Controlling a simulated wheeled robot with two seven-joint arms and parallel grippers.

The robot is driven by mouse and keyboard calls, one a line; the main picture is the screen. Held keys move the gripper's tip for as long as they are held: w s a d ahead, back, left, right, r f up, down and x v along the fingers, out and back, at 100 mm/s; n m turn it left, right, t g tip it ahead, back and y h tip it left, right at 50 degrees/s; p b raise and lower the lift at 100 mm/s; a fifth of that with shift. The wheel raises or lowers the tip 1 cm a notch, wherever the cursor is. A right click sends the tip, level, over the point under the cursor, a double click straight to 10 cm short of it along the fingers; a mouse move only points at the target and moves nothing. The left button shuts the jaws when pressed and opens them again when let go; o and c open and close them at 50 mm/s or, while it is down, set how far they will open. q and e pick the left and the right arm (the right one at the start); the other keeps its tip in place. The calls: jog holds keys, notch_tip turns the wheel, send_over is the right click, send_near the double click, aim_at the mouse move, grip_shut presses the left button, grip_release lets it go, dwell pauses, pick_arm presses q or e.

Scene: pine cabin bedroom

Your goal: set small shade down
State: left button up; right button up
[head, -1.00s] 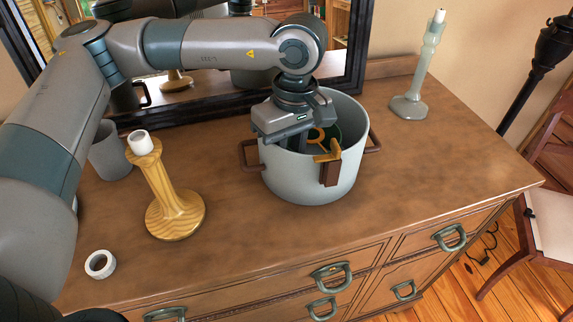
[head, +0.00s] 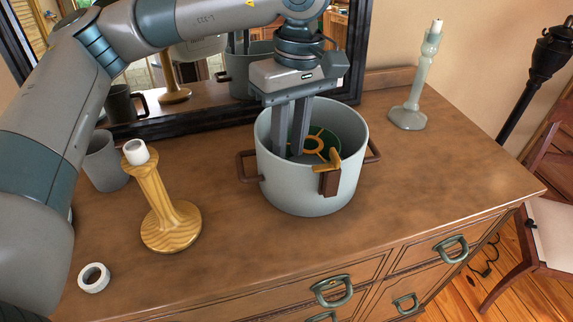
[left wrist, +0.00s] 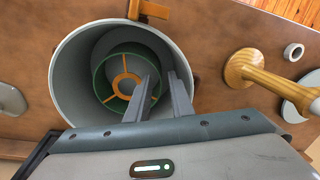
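The small shade (head: 327,141), dark green with an orange spoked ring, sits low inside a pale grey pot (head: 310,198) with brown handles. The left wrist view looks down on the shade (left wrist: 116,87) within the pot (left wrist: 64,78). My left gripper (head: 290,153) points down into the pot, its tips below the rim at the left part of the shade. In the left wrist view its two fingers (left wrist: 162,76) stand apart with a clear gap, one over the shade's edge and one outside it. My right gripper is not in view.
On the wooden dresser (head: 430,165) stand a wooden candlestick (head: 165,210), a grey mug (head: 103,165), a white ring (head: 93,278) and a pale candlestick (head: 410,112). A dark-framed mirror (head: 362,50) stands close behind the pot. The dresser top right of the pot is clear.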

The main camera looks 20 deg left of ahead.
pick_arm(q)
jog(key=shift+w+d+r, duration=0.1)
jog(key=shift+w+r, duration=0.05)
jog(key=shift+r, duration=1.85)
